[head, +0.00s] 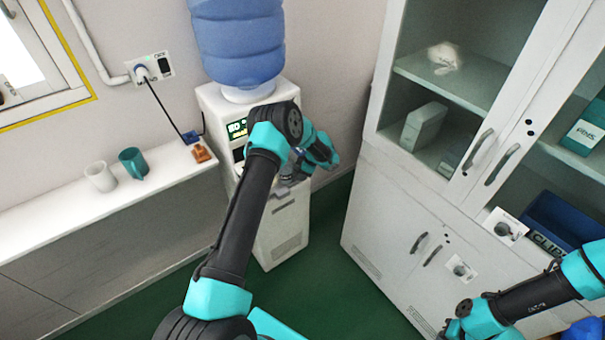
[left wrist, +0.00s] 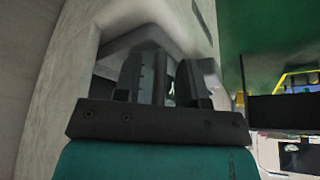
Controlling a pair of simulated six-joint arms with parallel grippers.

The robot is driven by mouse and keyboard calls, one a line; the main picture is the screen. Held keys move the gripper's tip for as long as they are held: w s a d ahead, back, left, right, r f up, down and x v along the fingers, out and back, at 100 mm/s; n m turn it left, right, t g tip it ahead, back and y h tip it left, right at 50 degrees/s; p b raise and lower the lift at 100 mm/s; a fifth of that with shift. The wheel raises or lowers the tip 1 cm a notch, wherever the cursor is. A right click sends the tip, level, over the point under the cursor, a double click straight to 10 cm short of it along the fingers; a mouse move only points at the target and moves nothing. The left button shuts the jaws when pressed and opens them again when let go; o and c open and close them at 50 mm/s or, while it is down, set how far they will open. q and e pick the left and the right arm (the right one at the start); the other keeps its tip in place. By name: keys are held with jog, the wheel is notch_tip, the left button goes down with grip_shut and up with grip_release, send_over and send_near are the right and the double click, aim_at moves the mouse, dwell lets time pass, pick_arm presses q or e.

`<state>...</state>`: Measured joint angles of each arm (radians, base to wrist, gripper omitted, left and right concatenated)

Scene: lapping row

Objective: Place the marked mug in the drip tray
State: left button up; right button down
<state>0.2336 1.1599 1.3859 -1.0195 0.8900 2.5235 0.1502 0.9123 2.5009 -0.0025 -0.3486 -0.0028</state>
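A white mug (head: 100,176) and a teal mug (head: 133,162) stand upright side by side on the white ledge at left. I cannot make out a mark on either. My left gripper (head: 290,174) is at the front of the water dispenser (head: 285,228), by its drip tray (head: 284,193), which my arm partly hides. In the left wrist view, the two dark fingers (left wrist: 168,85) are close together against a grey rounded shape (left wrist: 150,38). I cannot tell whether they grip anything. My right gripper (head: 452,327) is at the lower right, away from the mugs.
A blue water bottle (head: 238,40) tops the dispenser. The white ledge (head: 50,214) also bears a small orange-brown item (head: 201,153). A cabinet (head: 385,205) with glass doors stands right of the dispenser. Green floor (head: 325,235) is clear between them.

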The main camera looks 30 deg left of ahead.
pick_arm(q)
jog(key=v, duration=1.2)
jog(key=shift+r, duration=0.2)
jog(key=shift+f, duration=0.1)
jog(key=s+d+f+m+h, duration=0.3)
jog(key=s+d+f+m, duration=0.25)
jog(key=s, duration=0.25)
jog(key=s+d+f+m+h, duration=0.3)
jog(key=s+d+f+m, duration=0.3)
jog(key=s, duration=0.3)
jog(key=s+d+r+m+t+h, duration=0.1)
jog(key=s+m, duration=0.3)
jog(key=s, duration=0.5)
jog(key=s+d+m+t+h, duration=0.1)
jog(key=s+d+m, duration=0.2)
jog(key=s, duration=0.7)
jog(key=shift+s+d+r+m, duration=0.3)
jog(key=shift+d+r+m, duration=0.1)
jog(key=shift+m, duration=0.55)
